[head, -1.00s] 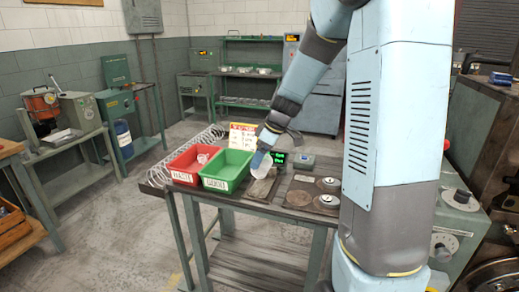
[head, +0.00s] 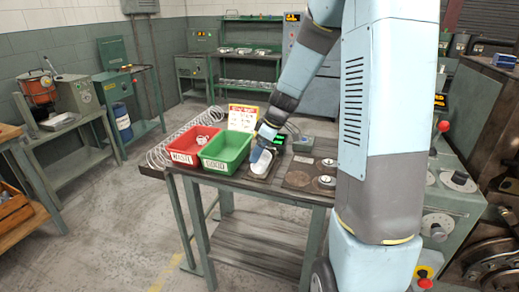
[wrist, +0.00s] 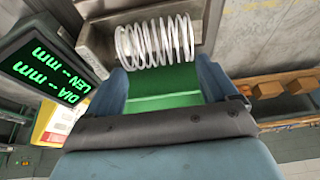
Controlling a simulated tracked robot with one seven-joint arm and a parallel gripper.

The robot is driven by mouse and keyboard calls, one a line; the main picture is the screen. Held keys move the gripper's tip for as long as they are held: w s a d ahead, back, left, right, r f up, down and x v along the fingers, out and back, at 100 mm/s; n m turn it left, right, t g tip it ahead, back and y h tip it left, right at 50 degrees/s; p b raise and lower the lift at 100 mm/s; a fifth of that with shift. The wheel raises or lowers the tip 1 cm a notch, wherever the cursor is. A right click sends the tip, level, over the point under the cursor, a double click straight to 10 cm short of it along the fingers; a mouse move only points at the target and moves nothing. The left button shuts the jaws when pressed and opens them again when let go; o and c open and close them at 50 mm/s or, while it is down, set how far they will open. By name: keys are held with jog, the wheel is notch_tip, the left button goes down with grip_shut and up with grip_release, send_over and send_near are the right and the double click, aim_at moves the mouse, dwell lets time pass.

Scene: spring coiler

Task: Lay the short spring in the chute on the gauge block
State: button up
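The short spring (wrist: 155,42) is a pale wire coil lying crosswise at the top of the wrist view. It shows against the metal chute (wrist: 98,38) of the gauge block, just past my fingertips. Whether it rests fully on the chute floor I cannot tell. My gripper (wrist: 163,72) has its two blue fingers wide apart, one near each end of the spring; I see no clear grip on it. In the head view my gripper (head: 260,158) is low over the gauge block, which it partly hides. The gauge display (wrist: 45,68) reads dashes for DIA and LEN.
The green GOOD bin (head: 226,154) stands just left of my gripper, with the red WASTE bin (head: 191,149) beyond it. A yellow and red sign (head: 243,116) stands behind. Dark pads (head: 298,179) with round metal parts lie to the right. A long coil (head: 160,154) is at the left.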

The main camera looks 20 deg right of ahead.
jog(key=shift+o, duration=1)
jog(key=shift+r, duration=0.1)
jog(key=v, duration=1.3)
jog(key=shift+r, duration=0.25)
jog(key=s+a+r+m+t+h, duration=0.1)
jog(key=s+m, duration=0.4)
jog(key=s, duration=0.7)
jog(key=s+a+r+m+t+h, duration=0.1)
jog(key=s+r+m, duration=0.4)
jog(key=s, duration=0.8)
jog(key=shift+s+a+m+t+h, duration=0.2)
jog(key=shift+a+m+t+h, duration=0.2)
jog(key=shift+a+h, duration=0.55)
jog(key=shift+c, duration=0.4)
